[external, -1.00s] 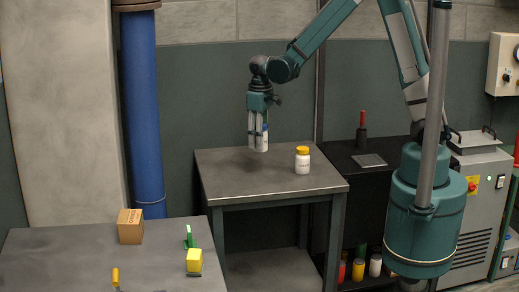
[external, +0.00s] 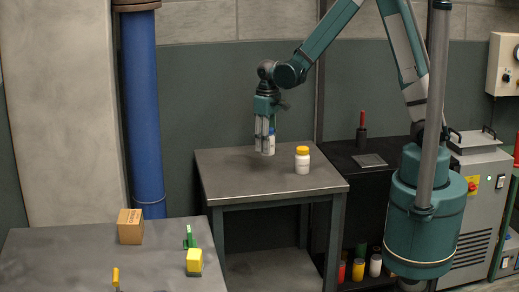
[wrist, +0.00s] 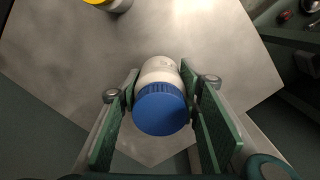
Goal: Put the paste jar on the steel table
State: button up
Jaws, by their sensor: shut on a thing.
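A white jar with a blue lid, apparently the paste jar (external: 271,146), is held upright between the fingers of my gripper (external: 264,148). In the wrist view the blue lid (wrist: 160,109) shows between the two green finger pads of my gripper (wrist: 160,100). Part of the jar is hidden by the fingers.
A white jar with a yellow lid (external: 302,160) stands to the right on the same table. Another grey table (external: 70,262) at front left bears a cardboard box (external: 130,227), a yellow block (external: 194,261) and a green item (external: 190,238). The tabletop's front is clear.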

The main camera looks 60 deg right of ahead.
jog(key=shift+f, duration=1.9)
jog(key=shift+f+b, duration=0.35)
jog(key=shift+f, duration=1.75)
jog(key=shift+f, duration=0.15)
jog(key=o, duration=1)
jog(key=shift+r, duration=0.2)
jog(key=shift+r+p, duration=0.6)
jog(key=shift+r, duration=5.4)
